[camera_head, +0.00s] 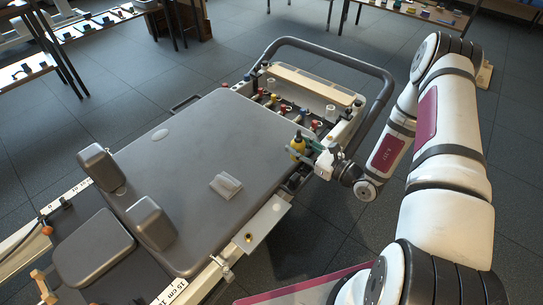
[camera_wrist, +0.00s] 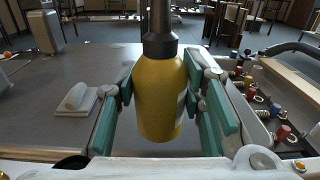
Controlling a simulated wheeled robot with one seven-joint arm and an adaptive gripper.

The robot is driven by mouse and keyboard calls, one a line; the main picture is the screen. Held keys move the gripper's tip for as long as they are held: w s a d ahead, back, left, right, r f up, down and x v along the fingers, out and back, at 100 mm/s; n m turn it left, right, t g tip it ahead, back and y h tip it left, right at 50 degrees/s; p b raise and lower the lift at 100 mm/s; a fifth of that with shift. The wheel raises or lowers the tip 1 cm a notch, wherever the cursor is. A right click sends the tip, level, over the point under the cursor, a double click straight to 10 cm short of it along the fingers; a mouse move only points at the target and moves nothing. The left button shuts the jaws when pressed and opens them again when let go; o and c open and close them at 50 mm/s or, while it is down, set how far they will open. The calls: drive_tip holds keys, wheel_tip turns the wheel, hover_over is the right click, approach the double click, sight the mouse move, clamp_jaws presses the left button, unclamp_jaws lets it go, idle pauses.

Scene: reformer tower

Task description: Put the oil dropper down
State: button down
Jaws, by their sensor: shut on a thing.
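The oil dropper is a yellow bottle with a dark cap, seen upright between the fingers in the wrist view (camera_wrist: 160,98) and small in the head view (camera_head: 298,146). My gripper (camera_head: 304,148) is shut on the bottle, with green finger pads on both sides of it in the wrist view. The bottle is near the right edge of the grey padded carriage (camera_head: 195,175), close to the spring end of the reformer. I cannot tell whether its base touches a surface.
Two shoulder rests (camera_head: 152,222) stand at the left. Springs with coloured knobs (camera_head: 286,107) and a curved foot bar (camera_head: 345,62) lie beyond. Much of the carriage top is clear.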

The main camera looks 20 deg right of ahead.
wheel_tip(320, 180, down, 5)
drive_tip(key=shift+s+d+b, duration=0.1)
drive_tip(key=shift+d+b, duration=0.05)
drive_tip(key=shift+b, duration=0.95)
drive_tip(key=shift+f, duration=0.15)
drive_tip(key=w+a+b, duration=0.1)
drive_tip(key=w, duration=0.4)
drive_tip(key=w+a+f+b, duration=0.1)
drive_tip(key=w+a+b, duration=0.1)
drive_tip(key=w, duration=0.2)
drive_tip(key=w+a+b, duration=0.1)
drive_tip(key=w, duration=0.4)
drive_tip(key=shift+w+a+f, duration=0.15)
drive_tip(key=shift+w+f, duration=0.05)
drive_tip(key=shift+w, duration=0.15)
drive_tip(key=shift+w+a+f+b, duration=0.15)
drive_tip(key=shift+f+b, duration=0.4)
drive_tip(key=shift+f, duration=0.35)
drive_tip(key=shift+w+d+f+b, duration=0.15)
drive_tip(key=shift+f+b, duration=0.4)
drive_tip(key=shift+f, duration=0.3)
drive_tip(key=shift+a, duration=0.1)
drive_tip(key=shift+f, duration=0.15)
drive_tip(key=c, duration=1.1)
unclamp_jaws()
drive_tip(key=shift+o, duration=0.2)
